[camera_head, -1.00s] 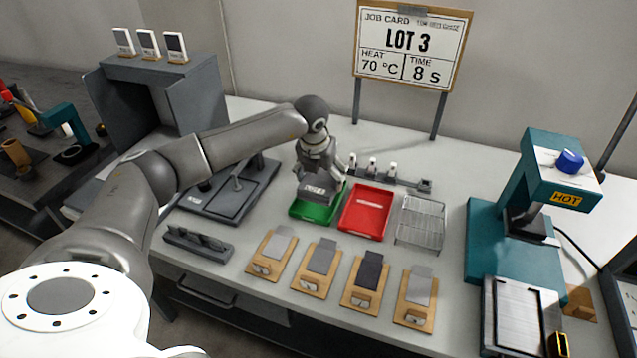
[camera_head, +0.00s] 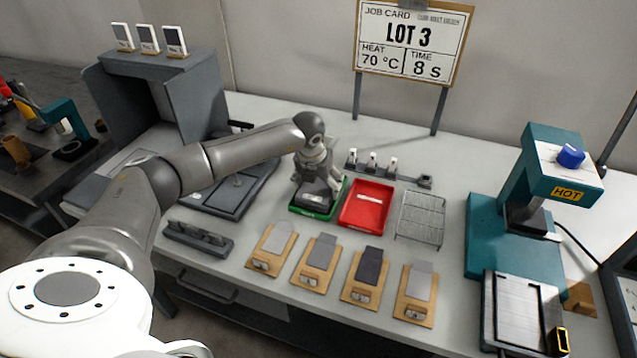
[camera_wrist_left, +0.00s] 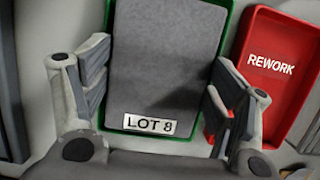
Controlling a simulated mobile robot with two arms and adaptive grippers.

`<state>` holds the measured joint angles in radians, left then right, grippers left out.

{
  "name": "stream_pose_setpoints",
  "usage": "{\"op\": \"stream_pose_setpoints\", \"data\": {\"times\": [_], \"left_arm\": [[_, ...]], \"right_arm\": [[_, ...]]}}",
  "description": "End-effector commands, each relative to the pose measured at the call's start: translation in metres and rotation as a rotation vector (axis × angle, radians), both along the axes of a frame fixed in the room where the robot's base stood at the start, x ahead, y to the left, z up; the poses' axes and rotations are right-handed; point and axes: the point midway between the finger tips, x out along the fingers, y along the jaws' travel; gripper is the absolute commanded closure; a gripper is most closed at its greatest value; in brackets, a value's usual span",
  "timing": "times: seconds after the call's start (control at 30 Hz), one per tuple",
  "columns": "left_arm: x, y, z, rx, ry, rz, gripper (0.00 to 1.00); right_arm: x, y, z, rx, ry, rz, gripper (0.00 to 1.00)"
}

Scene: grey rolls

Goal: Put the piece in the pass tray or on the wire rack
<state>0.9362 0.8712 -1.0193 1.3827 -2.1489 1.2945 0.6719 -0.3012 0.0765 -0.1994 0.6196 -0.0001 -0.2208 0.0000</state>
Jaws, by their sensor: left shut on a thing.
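The fingers show on both sides of the piece in the left wrist view. The piece is over or inside the green pass tray (camera_head: 309,212), whose rim frames it; I cannot tell whether it touches the tray floor. In the head view my gripper mostly hides it. The wire rack (camera_head: 420,219) is to the right and empty. My right gripper is not in view.
The red rework tray (camera_head: 366,208) sits between the green tray and the rack. Several wooden sample boards (camera_head: 318,262) lie in front. A teal hot press (camera_head: 545,190) stands at the right, the LOT 3 job card (camera_head: 410,45) behind.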

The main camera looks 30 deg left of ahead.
Motion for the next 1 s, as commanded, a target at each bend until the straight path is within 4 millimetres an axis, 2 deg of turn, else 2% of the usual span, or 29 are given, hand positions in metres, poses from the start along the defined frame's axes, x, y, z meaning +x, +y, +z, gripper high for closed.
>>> {"op": "stream_pose_setpoints", "data": {"times": [0.13, 0.17, 0.3, 0.73, 0.87, 1.0], "left_arm": [[0.001, 0.0, -0.001, 0.0, -0.002, 0.0, 0.55], [0.0, 0.0, -0.001, 0.0, 0.0, 0.0, 0.16], [0.0, 0.0, -0.001, 0.0, 0.0, 0.0, 0.0], [0.0, 0.0, 0.002, 0.0, -0.001, 0.0, 0.0], [0.0, 0.0, 0.014, 0.0, -0.001, 0.0, 0.0], [-0.006, -0.001, 0.036, 0.001, -0.006, -0.002, 0.0]], "right_arm": [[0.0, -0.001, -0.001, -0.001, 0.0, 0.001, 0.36], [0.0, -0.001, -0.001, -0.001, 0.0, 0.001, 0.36], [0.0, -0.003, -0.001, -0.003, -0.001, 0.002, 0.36], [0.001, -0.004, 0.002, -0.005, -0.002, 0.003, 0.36], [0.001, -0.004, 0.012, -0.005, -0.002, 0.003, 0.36], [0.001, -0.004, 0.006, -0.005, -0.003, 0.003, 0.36]]}}
